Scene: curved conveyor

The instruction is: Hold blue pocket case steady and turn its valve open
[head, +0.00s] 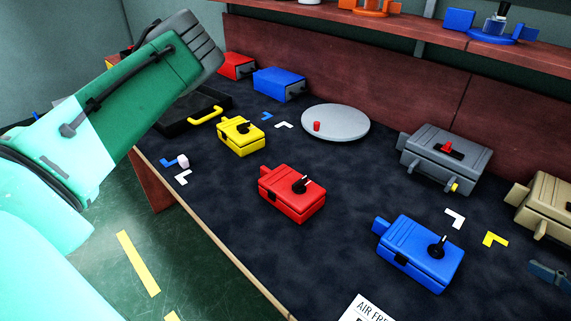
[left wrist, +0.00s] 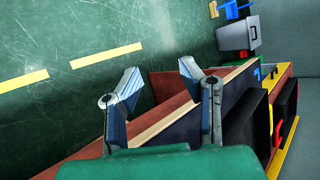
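The blue pocket case (head: 415,258) lies on the dark bench top at the lower right of the head view. A black valve knob (head: 437,248) with a lever stands up from its lid. A blue tab juts from its left side. Nothing touches the case. My left arm crosses the upper left of the head view, far from the case, and its fingers cannot be made out there. In the left wrist view my left gripper (left wrist: 160,72) has its fingers spread, with nothing between them, over the bench edge and floor. My right gripper is not in view.
A red case (head: 290,197) with a black knob lies left of the blue case. A yellow case (head: 240,140), a grey round plate (head: 348,122) and a grey case (head: 448,160) lie farther back. A tan case (head: 545,210) is at the right edge. A shelf runs behind.

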